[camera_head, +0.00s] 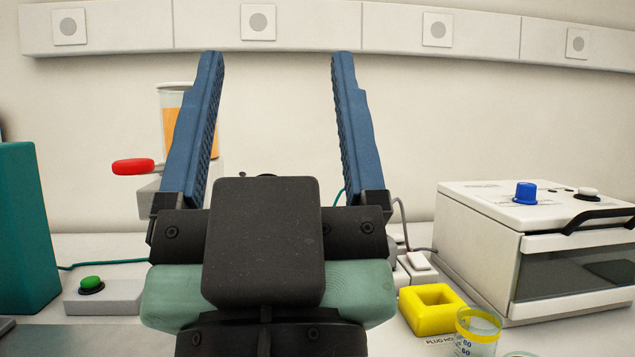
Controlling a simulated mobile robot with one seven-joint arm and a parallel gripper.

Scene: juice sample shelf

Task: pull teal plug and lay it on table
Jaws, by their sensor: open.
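My gripper (276,55) is open and empty, its two blue fingers pointing up in the middle of the view, with the pale wall between them. The teal plug itself cannot be seen; my gripper covers the middle of the table. A teal cord (110,263) runs right from the teal box and goes behind my gripper. A short teal piece of cord (338,197) shows by the right finger's base. A white socket block (415,268) with a grey cord is partly hidden at right of my gripper. The white table (100,243) shows on both sides.
A teal box (25,230) and a green-button box (105,296) stand left. A juice container (173,122) and red handle (133,166) are behind the left finger. Right are a yellow holder (450,312), a clear beaker (476,338) and a white oven-like appliance (480,240).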

